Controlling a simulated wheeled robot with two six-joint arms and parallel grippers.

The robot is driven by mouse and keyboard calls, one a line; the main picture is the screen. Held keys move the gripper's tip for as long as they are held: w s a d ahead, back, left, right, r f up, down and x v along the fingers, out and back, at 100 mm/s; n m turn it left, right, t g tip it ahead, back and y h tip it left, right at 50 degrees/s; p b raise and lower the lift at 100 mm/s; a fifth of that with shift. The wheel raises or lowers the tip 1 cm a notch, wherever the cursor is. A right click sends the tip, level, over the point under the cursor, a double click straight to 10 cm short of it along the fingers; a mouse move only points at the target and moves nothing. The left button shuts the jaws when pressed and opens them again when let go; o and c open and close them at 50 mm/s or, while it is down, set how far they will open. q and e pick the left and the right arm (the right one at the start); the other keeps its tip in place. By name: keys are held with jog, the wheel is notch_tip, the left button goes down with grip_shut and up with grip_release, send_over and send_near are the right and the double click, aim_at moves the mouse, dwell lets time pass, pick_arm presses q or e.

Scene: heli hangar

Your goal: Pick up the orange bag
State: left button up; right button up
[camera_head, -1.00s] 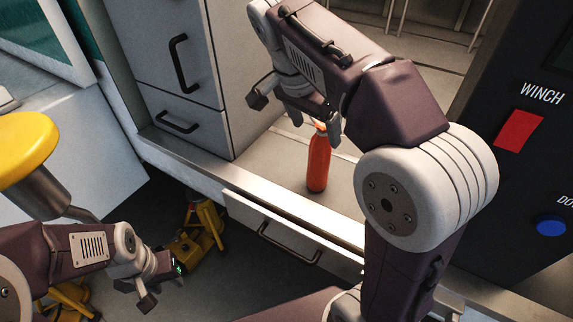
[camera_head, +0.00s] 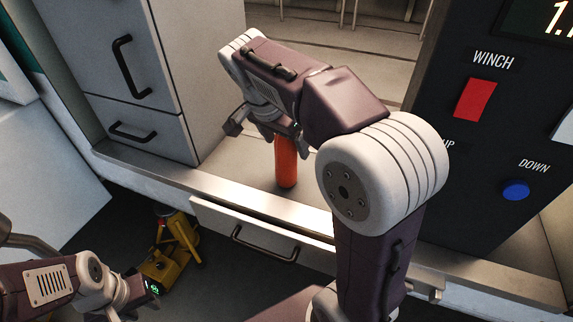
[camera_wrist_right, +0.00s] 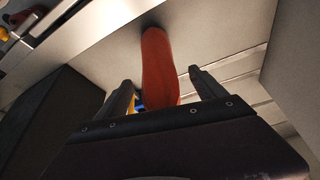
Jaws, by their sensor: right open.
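A smooth, upright orange cylinder (camera_head: 286,163), more like a bottle than a bag, stands on the metal counter. My right gripper (camera_head: 265,133) is over it in the head view, and hides its top. In the right wrist view the orange cylinder (camera_wrist_right: 159,65) rises between the two dark, separated fingers of my right gripper (camera_wrist_right: 161,92). The fingers are open on either side of it; I cannot tell whether either touches it.
A grey drawer cabinet (camera_head: 160,130) stands left of the cylinder. A dark winch panel (camera_head: 455,150) with a red switch and blue button stands right. The counter's metal front edge (camera_head: 190,182) runs above a drawer (camera_head: 262,238). A yellow device (camera_head: 168,262) is on the floor.

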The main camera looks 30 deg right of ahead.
grip_shut()
jog(key=shift+r, duration=0.1)
